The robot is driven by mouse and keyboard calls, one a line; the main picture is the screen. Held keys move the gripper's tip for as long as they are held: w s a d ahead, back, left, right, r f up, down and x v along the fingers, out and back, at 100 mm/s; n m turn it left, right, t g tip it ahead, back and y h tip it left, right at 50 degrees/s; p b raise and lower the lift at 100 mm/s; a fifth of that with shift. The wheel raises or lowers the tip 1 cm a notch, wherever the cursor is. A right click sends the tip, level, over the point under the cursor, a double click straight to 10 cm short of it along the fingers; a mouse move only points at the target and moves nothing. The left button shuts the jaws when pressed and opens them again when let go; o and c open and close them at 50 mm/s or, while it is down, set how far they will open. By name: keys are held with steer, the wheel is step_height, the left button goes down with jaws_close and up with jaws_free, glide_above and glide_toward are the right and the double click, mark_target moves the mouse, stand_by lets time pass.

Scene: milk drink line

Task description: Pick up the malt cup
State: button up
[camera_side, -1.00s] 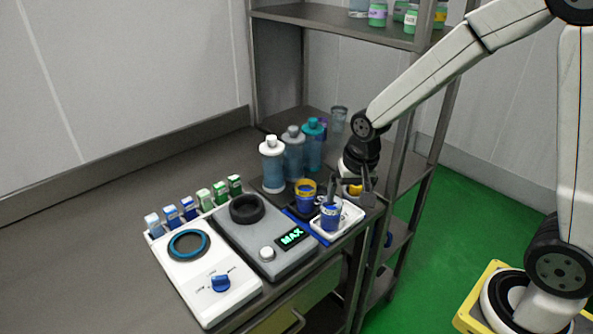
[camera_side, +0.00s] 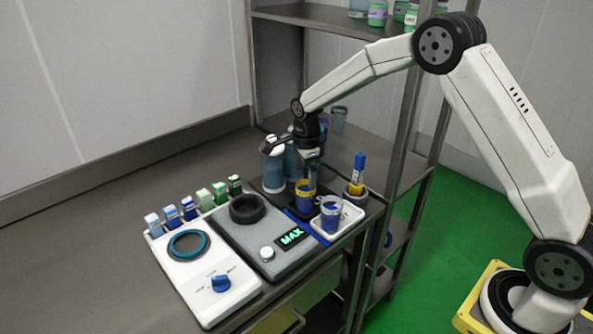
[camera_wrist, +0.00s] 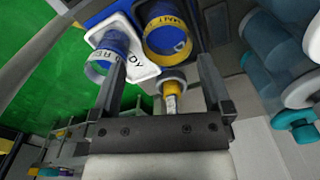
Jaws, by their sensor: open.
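The malt cup (camera_side: 305,194) is a small blue cup with a yellow band, standing upright on the dark mat. In the wrist view the cup (camera_wrist: 168,38) lies beyond the fingertips, between their lines and nearer the right finger; its lettering is only partly readable. My gripper (camera_side: 312,174) is over the cup in the side view, pointing down. In the wrist view my gripper (camera_wrist: 162,68) has its fingers wide apart with nothing held. Whether a fingertip touches the cup's rim I cannot tell.
A blue cup with a white band (camera_side: 331,212) stands on a white tray (camera_side: 350,218) close by. A yellow-and-blue tube (camera_side: 357,175) stands upright in a small pot at the right. Tall bottles (camera_side: 272,165) stand behind.

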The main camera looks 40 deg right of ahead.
mark_target(306, 193)
steer(key=shift+w+f+m, duration=0.15)
steer(key=shift+w+m, duration=0.1)
steer(key=shift+m, duration=0.15)
steer(key=shift+d+f, duration=0.1)
steer(key=shift+f, duration=1.2)
steer(key=shift+d+f, duration=0.15)
steer(key=shift+f, duration=1.15)
steer(key=shift+d+f, duration=0.1)
steer(key=shift+f, duration=1.2)
steer(key=c, duration=1.3)
